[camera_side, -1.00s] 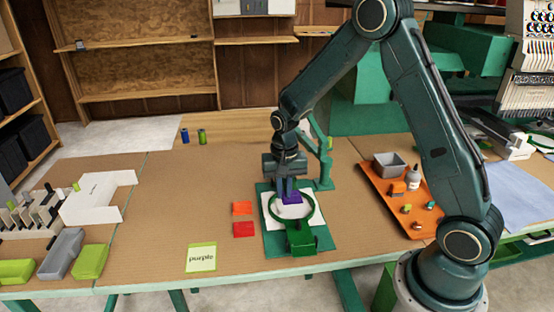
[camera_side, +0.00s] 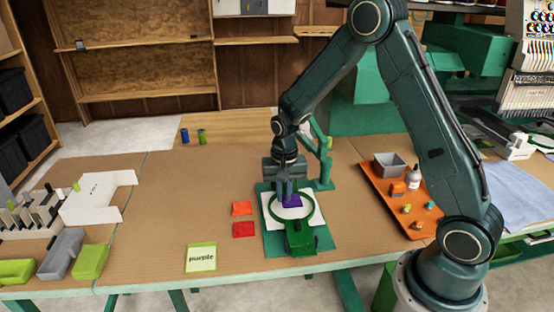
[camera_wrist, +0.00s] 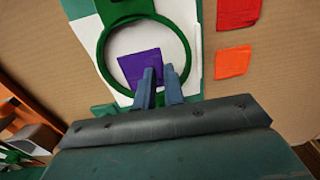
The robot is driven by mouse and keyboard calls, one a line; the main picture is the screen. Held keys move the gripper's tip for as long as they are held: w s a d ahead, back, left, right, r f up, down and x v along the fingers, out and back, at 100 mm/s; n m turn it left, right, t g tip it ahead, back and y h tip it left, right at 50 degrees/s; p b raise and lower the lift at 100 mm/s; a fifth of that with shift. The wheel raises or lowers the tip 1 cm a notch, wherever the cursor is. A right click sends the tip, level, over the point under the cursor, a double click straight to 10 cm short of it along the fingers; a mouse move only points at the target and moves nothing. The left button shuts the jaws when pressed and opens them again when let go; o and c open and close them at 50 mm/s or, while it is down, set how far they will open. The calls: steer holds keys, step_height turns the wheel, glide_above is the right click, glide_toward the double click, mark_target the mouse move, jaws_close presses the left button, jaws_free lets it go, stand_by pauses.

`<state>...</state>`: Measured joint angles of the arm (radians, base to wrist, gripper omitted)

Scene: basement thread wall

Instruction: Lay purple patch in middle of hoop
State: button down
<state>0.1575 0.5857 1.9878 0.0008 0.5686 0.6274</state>
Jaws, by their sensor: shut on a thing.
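The purple patch (camera_wrist: 139,66) is between my gripper's fingertips, over the white fabric inside the green hoop (camera_wrist: 101,51). In the side view the purple patch (camera_side: 291,201) shows below my gripper (camera_side: 287,194), inside the outline of the hoop (camera_side: 311,213). My gripper (camera_wrist: 160,78) is shut on the patch's edge nearest the wrist. The patch lies at or just above the fabric; I cannot tell whether it touches. White fabric (camera_wrist: 178,12) extends beyond the hoop.
An orange patch (camera_side: 242,208) and a red patch (camera_side: 243,229) lie left of the hoop's green board. A card reading "purple" (camera_side: 201,258) lies in front. An orange tray (camera_side: 385,186) with small items is at the right. A green post (camera_side: 324,160) stands behind the hoop.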

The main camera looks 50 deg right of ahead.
steer(key=shift+f, duration=0.65)
steer(key=shift+f, duration=0.35)
steer(key=shift+f, duration=0.15)
steer(key=c, duration=1.4)
jaws_free()
steer(key=shift+r, duration=3.55)
